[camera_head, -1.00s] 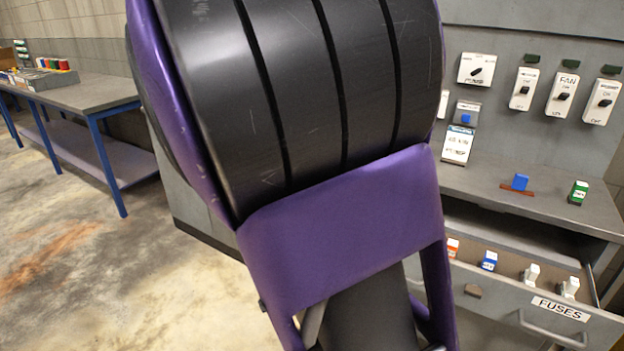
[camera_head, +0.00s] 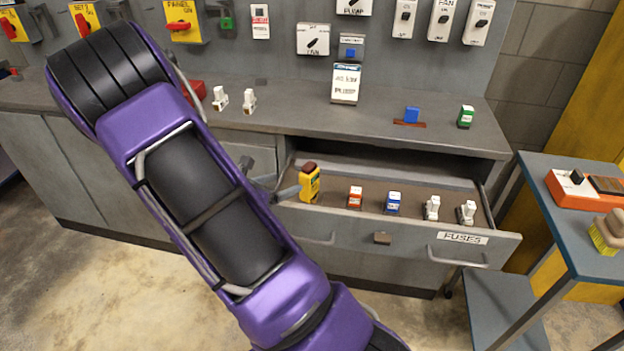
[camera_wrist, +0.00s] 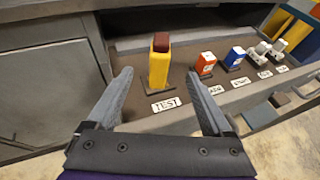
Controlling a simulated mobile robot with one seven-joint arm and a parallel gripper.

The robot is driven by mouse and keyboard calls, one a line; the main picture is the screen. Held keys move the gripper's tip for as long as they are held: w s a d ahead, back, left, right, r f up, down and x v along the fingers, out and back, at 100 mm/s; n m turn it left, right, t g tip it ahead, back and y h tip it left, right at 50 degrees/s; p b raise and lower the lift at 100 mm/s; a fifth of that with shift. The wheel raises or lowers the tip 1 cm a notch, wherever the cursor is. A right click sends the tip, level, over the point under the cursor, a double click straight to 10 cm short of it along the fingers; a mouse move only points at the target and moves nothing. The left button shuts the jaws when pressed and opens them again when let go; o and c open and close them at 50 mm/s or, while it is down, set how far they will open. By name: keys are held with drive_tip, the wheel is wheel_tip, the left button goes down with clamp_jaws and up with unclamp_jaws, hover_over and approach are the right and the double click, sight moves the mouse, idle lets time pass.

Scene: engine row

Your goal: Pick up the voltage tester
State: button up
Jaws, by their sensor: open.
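The voltage tester is a yellow block with a dark brown top. It stands upright at the left end of the open drawer in the head view (camera_head: 309,185). In the wrist view the tester (camera_wrist: 158,68) stands straight ahead, behind a label reading TEST (camera_wrist: 167,104). My gripper (camera_wrist: 160,80) is open and empty. Its two grey fingers point toward the tester, one to each side of it in the picture. In the head view my gripper (camera_head: 285,184) is just left of the tester, partly hidden by my arm. I cannot tell whether a finger touches it.
The drawer marked FUSES (camera_head: 400,238) also holds an orange block (camera_head: 355,197), a blue block (camera_head: 393,203) and white pieces to the tester's right. The counter (camera_head: 300,118) overhangs the drawer's back. A side table (camera_head: 560,215) stands right.

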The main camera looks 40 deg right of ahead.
sight(304, 175)
drive_tip(key=b+x, duration=0.1)
drive_tip(key=x, duration=0.9)
drive_tip(key=shift+r+x, duration=0.1)
drive_tip(key=shift+x, duration=1.4)
drive_tip(key=shift+r+x, duration=0.15)
drive_tip(key=shift+x, duration=1.4)
drive_tip(key=shift+d, duration=0.1)
drive_tip(key=shift+c, duration=0.2)
clamp_jaws()
